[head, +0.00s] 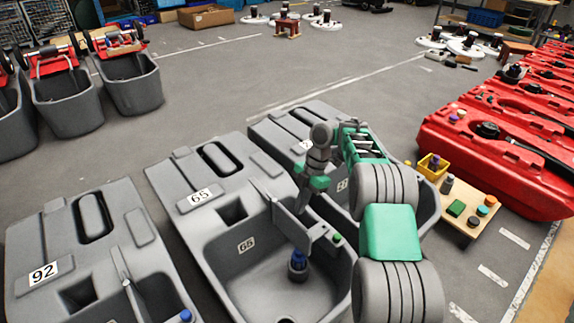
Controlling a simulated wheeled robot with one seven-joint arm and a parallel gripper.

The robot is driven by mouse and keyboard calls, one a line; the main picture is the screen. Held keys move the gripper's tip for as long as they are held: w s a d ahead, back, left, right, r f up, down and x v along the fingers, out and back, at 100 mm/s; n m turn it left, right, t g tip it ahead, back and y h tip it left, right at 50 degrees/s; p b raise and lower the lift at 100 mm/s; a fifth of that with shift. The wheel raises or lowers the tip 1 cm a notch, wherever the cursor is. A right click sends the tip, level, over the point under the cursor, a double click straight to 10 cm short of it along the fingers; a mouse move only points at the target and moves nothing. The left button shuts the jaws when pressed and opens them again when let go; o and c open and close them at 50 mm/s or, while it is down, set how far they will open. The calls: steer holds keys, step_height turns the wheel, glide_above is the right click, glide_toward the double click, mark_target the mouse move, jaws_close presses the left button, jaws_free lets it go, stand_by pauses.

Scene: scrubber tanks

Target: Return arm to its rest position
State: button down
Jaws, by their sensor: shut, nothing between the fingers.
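My arm (393,232), grey with green sections, rises from the bottom right, bends over at its elbow and hangs down over the grey tank numbered 65 (203,254). My gripper (301,207) points down at the arm's end, above the tank's right side. Its fingers look small and shut with nothing between them. A grey flat bar (287,222) inside the tank is close to the fingertips; I cannot tell whether they touch. A dark blue-topped fitting (298,265) stands on the tank floor below.
The tank numbered 92 (133,222) stands at left; another tank (268,133) is partly hidden behind my arm. A low wooden table (484,199) with a yellow bin (432,168) and coloured caps stands right, near red tanks (480,150). The floor beyond (230,85) is mostly clear.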

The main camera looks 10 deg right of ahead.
steer(key=s+a+r+m+t+p, duration=0.1)
steer(key=s+r+m+p, duration=0.35)
steer(key=r, duration=0.55)
steer(key=s+r+m+t+p, duration=0.1)
steer(key=s+r+m+p, duration=0.4)
steer(key=r, duration=0.6)
steer(key=s+a+r+m+t+p, duration=0.1)
steer(key=s+r+m+p, duration=0.2)
steer(key=r+m+p, duration=0.5)
steer(key=s+d+r+m+t+h+p, duration=0.1)
steer(key=s+d+r+m+p, duration=0.2)
steer(key=s, duration=0.4)
steer(key=s+d+r+m+t+h+p, duration=0.1)
steer(key=s+d+r+m+h+p, duration=0.1)
steer(key=s, duration=0.5)
step_height(320, 180, up, 3)
steer(key=shift+d+r+m+p, duration=0.1)
steer(key=shift+d+m+p, duration=0.3)
steer(key=shift+m+p, duration=0.6)
